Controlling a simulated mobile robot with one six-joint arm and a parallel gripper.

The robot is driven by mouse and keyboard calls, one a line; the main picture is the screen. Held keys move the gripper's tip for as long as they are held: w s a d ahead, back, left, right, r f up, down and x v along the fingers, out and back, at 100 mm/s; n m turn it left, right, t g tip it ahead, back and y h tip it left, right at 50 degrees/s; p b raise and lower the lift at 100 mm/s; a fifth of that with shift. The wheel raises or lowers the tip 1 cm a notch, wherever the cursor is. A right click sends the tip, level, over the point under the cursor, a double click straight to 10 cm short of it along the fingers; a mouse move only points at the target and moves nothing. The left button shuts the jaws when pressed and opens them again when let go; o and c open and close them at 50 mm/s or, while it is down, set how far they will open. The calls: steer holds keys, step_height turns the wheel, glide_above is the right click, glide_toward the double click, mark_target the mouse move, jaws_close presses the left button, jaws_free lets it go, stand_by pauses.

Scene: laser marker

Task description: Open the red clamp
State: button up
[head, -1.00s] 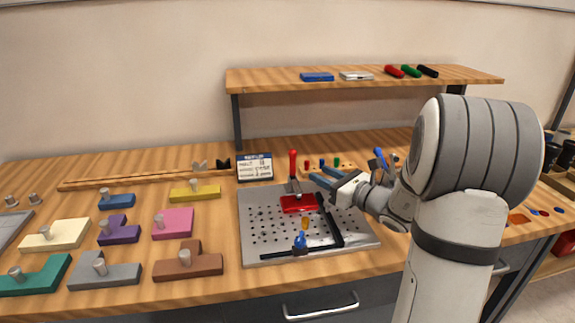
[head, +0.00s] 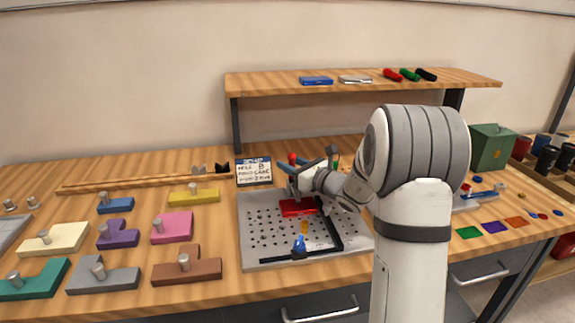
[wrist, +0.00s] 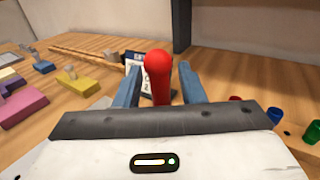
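The red clamp (head: 292,158) stands at the back of the perforated metal plate (head: 262,238), its red handle upright and partly hidden by my gripper in the head view. In the wrist view the red handle (wrist: 158,78) stands between the two blue fingers of my gripper (wrist: 160,85). The fingers are open, with the handle nearer the left one and a visible gap on the right. In the head view my gripper (head: 305,165) is at the handle. A red flat piece (head: 297,207) lies on the plate in front of the clamp.
A sign (head: 254,171) stands behind the plate. Coloured knobbed blocks (head: 186,266) lie at the left. A wooden shelf (head: 290,90) overhangs the back.

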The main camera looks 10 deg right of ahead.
steer(key=shift+c, duration=0.5)
jaws_close()
